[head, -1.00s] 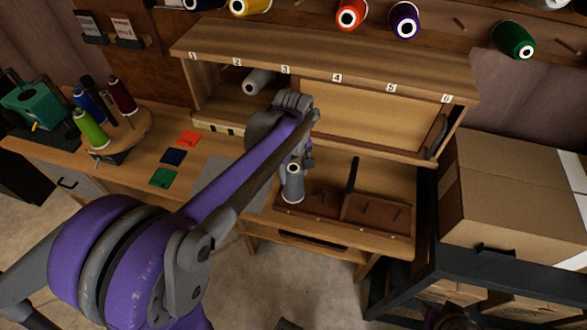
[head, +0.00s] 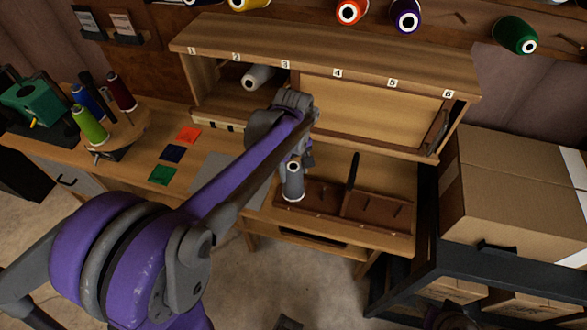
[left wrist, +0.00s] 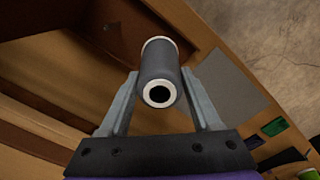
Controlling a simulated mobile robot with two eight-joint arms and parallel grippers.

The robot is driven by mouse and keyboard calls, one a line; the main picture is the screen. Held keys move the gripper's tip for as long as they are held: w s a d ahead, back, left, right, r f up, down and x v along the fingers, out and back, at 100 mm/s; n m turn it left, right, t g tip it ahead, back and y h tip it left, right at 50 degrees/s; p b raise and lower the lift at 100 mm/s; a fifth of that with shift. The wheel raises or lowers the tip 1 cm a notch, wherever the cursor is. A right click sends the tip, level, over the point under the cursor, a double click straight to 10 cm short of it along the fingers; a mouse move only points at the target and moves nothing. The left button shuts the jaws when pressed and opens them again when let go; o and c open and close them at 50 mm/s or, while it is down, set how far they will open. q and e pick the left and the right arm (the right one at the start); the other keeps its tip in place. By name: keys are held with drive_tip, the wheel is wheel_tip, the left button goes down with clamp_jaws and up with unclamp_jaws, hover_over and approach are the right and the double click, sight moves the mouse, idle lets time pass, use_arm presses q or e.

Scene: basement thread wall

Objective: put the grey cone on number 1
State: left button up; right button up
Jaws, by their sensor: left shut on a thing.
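A dark grey cone (head: 292,183) with white ends is held in my left gripper (head: 296,162) above the bench, in front of the open cabinet. The left wrist view shows this cone (left wrist: 160,75) between the two fingers of the left gripper (left wrist: 162,92), its hollow end towards the camera. The number 1 label (head: 192,50) is at the left end of the cabinet's top edge, to the left of and farther back than the gripper. A second grey cone (head: 259,77) lies inside the cabinet under labels 2 and 3. My right gripper is not visible.
A brown tray with pegs (head: 320,205) lies under and right of the held cone. A round stand (head: 125,135) with several coloured cones is at the left. Cardboard boxes (head: 510,190) stand at the right. Coloured cones hang on the wall above.

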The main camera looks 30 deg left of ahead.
use_arm(q)
drive_tip(key=o, duration=1.3)
drive_tip(key=shift+o, duration=0.2)
drive_tip(key=shift+r, duration=0.15)
wheel_tip(320, 180, up, 11)
drive_tip(key=s+d+f+m+t+p, duration=0.1)
drive_tip(key=s+d+f+m+t, duration=0.1)
drive_tip(key=s, duration=0.5)
drive_tip(key=s+d+f+m+t+p, duration=0.1)
drive_tip(key=s+d+f+m+t, duration=0.2)
drive_tip(key=s+f+m, duration=0.4)
drive_tip(key=shift+s+d+f+m, duration=0.3)
drive_tip(key=shift+s+d+m, duration=0.55)
drive_tip(key=shift+m, duration=0.35)
